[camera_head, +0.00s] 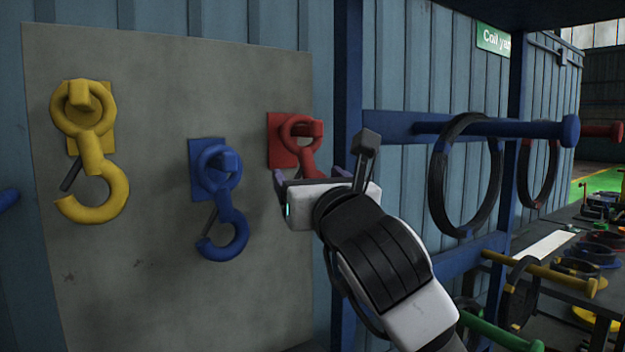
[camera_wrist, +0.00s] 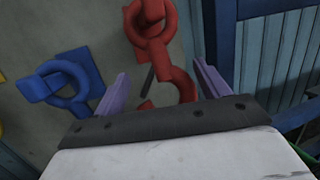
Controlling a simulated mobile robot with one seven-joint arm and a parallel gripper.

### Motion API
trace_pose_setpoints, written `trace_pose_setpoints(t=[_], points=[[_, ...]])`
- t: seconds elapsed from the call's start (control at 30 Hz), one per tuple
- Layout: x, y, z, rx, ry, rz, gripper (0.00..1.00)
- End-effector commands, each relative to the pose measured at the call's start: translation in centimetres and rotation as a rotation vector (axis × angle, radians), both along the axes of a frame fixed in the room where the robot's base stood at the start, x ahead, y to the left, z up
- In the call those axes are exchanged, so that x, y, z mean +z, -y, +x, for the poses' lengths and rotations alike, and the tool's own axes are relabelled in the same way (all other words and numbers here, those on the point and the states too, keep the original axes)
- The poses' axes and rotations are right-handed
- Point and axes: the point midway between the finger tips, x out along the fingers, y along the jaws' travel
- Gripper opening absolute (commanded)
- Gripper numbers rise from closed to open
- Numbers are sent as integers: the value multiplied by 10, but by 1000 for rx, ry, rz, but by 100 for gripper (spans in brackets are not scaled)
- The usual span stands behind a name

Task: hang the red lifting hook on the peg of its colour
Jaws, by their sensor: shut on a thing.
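The red lifting hook (camera_head: 289,127) is at the right of the grey board, in front of a red backing plate (camera_head: 276,153). Its eye appears to be around the red peg (camera_head: 318,128); how it bears on the peg I cannot tell. In the wrist view the hook (camera_wrist: 183,86) hangs down between the purple fingers of my gripper (camera_wrist: 158,84). My gripper (camera_head: 315,176) is shut on the hook's lower part, which my gripper body hides in the head view.
A blue hook (camera_head: 233,221) hangs on a blue peg (camera_head: 230,160) close left of my gripper. A yellow hook (camera_head: 92,205) hangs on a yellow peg (camera_head: 79,95) farther left. A blue post (camera_head: 347,80) and a long blue bar (camera_head: 520,128) holding a black ring stand at the right.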

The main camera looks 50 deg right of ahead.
Motion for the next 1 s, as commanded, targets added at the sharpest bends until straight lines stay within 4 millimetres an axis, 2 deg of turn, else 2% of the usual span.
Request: trace_pose_setpoints(t=[0.03,0.33,0.37,0.53,1.0], points=[[-8,0,4,4,-16,12,3],[-8,0,4,4,-16,13,3],[-8,0,3,4,-16,13,77],[-6,0,3,3,-13,10,99],[-7,3,1,3,-10,8,100]])
